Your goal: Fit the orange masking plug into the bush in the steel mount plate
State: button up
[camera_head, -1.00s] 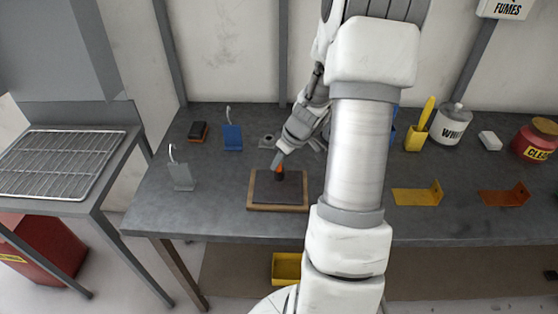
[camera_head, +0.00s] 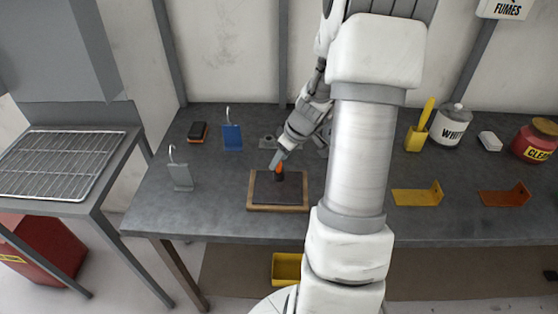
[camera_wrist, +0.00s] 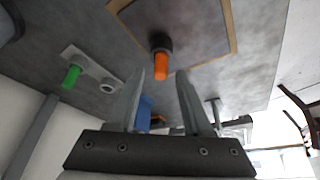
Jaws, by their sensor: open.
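The orange masking plug (camera_wrist: 161,68) stands upright in a dark round holder (camera_wrist: 160,42) on a wood-edged grey board. It also shows in the head view (camera_head: 279,167), partly beside my fingers. My gripper (camera_wrist: 161,78) is open and empty, and in the wrist view its fingertips lie to either side of the plug's free end. I cannot tell whether they touch it. The steel mount plate (camera_wrist: 77,57) lies farther back on the bench. It carries a green plug (camera_wrist: 72,75) and a pale ring-like bush (camera_wrist: 108,86). In the head view the plate (camera_head: 267,141) is partly hidden by my arm.
The wood-edged board (camera_head: 262,208) lies near the bench's front edge. Yellow (camera_head: 416,197) and orange (camera_head: 505,196) brackets lie right. My arm hides the middle.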

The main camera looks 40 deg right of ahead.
jog(key=v, duration=1)
jog(key=shift+a+r, duration=0.1)
